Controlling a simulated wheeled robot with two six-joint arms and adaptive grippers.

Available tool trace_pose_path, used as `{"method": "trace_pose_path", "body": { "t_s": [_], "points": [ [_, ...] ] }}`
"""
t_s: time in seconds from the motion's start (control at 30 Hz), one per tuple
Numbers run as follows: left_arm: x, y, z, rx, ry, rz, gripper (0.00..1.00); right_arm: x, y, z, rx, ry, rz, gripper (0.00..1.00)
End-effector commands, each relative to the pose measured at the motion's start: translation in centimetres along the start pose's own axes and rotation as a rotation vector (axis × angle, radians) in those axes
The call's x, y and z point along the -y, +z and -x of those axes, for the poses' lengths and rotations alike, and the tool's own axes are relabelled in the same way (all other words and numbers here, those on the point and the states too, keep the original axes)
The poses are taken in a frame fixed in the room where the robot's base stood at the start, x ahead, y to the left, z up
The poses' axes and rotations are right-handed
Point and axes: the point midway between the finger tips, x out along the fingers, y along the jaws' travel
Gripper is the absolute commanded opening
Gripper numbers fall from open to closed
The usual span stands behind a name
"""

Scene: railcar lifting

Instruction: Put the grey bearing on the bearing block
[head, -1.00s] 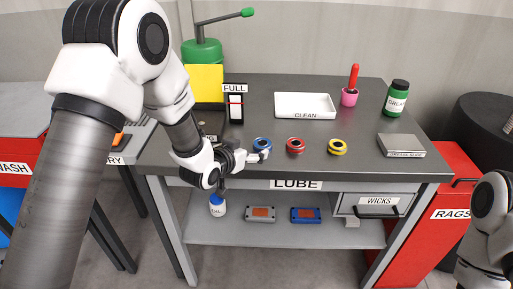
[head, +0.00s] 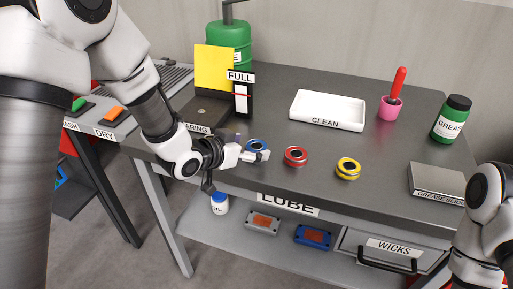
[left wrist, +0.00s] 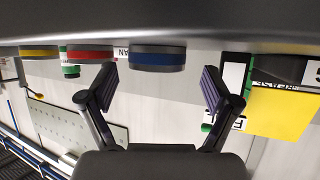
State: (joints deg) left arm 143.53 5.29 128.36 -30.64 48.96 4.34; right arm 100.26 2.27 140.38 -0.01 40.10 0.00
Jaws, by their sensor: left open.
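My left gripper (head: 248,154) is open and low at the table's front edge, next to a blue ring (head: 258,146). In the left wrist view, whose picture is upside down, the blue ring (left wrist: 157,60) shows beyond and between the two spread fingers; nothing is held. A dark block (head: 205,112) with a round spot on top sits at the table's left end, behind a label ending in "ARING", partly hidden by my arm; it may be the bearing block. I cannot make out a separate grey bearing. My right gripper is not in view.
A red ring (head: 295,157) and a yellow ring (head: 348,168) stand right of the blue one. Behind are a white tray (head: 327,111), a pink cup (head: 389,108) and a green jar (head: 451,119). A grey flat box (head: 436,180) lies at right. The middle of the table is clear.

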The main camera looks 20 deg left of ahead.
Motion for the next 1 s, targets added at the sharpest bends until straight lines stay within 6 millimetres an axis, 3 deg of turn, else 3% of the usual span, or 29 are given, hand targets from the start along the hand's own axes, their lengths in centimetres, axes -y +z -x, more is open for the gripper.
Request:
{"method": "trace_pose_path", "body": {
  "t_s": [0.13,0.37,0.47,0.6,0.67,0.7,1.0],
  "points": [
    [-0.1,-0.1,-2.4,0.000,0.000,-0.003,0.88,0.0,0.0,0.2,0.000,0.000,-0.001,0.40],
    [-0.1,0.0,-2.8,-0.001,-0.001,0.001,0.88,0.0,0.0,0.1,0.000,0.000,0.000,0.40],
    [-0.1,0.0,-2.8,-0.001,-0.001,0.001,0.60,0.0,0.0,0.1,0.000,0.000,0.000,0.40],
    [-0.1,0.0,-2.8,-0.001,-0.001,0.001,0.10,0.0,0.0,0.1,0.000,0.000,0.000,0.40],
    [-0.1,0.0,-2.8,0.000,-0.001,0.001,0.10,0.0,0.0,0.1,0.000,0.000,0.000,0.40],
    [-0.1,-0.1,-2.8,-0.002,-0.001,0.000,0.03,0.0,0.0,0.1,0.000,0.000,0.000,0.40],
    [-0.1,-0.6,-2.5,-0.001,-0.001,0.000,0.03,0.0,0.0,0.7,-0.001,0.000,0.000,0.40]
  ]
}}
